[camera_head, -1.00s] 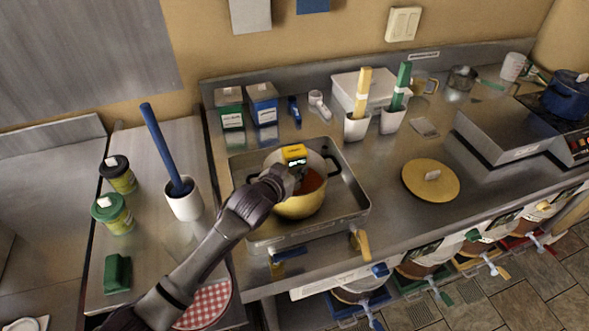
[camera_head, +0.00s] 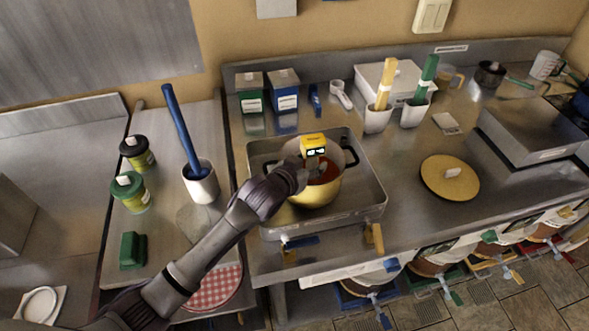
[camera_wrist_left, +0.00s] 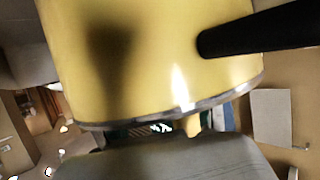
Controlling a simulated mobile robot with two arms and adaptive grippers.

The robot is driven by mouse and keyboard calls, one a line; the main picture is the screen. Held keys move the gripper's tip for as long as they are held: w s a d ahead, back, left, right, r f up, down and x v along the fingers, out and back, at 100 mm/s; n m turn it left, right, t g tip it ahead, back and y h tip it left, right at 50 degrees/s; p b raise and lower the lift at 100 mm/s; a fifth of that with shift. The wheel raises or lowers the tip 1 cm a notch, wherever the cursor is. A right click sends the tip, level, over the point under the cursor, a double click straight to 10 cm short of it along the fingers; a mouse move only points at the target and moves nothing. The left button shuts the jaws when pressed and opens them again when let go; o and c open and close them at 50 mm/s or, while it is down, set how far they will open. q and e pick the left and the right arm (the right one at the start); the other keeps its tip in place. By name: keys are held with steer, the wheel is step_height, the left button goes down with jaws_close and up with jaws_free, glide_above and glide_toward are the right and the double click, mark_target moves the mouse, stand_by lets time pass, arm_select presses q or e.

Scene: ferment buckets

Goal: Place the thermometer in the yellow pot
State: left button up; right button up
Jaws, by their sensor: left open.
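The yellow pot (camera_head: 313,196) stands in a shallow metal tray and has black side handles and reddish contents. The thermometer (camera_head: 313,142) has a yellow head with a small dark display, which shows above the pot's far side. Its lower part is hidden, so I cannot tell how it rests in the pot. My left gripper (camera_head: 316,168) is open at the pot's near left rim, just below the thermometer head in the picture. I cannot tell whether it touches the thermometer. In the left wrist view the pot's yellow wall (camera_wrist_left: 140,60) and a black handle fill much of the picture.
The metal tray (camera_head: 376,205) surrounds the pot. Green and blue boxes (camera_head: 285,92) stand behind it. White cups (camera_head: 377,120) with utensils are at the back right. A yellow lid (camera_head: 450,182) lies to the right, with bare counter around it.

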arm_select(q)
steer(key=b+v, duration=0.1)
steer(key=v, duration=0.9)
steer(key=shift+s+r, duration=0.15)
steer(key=shift+r, duration=0.35)
steer(key=shift+a, duration=0.1)
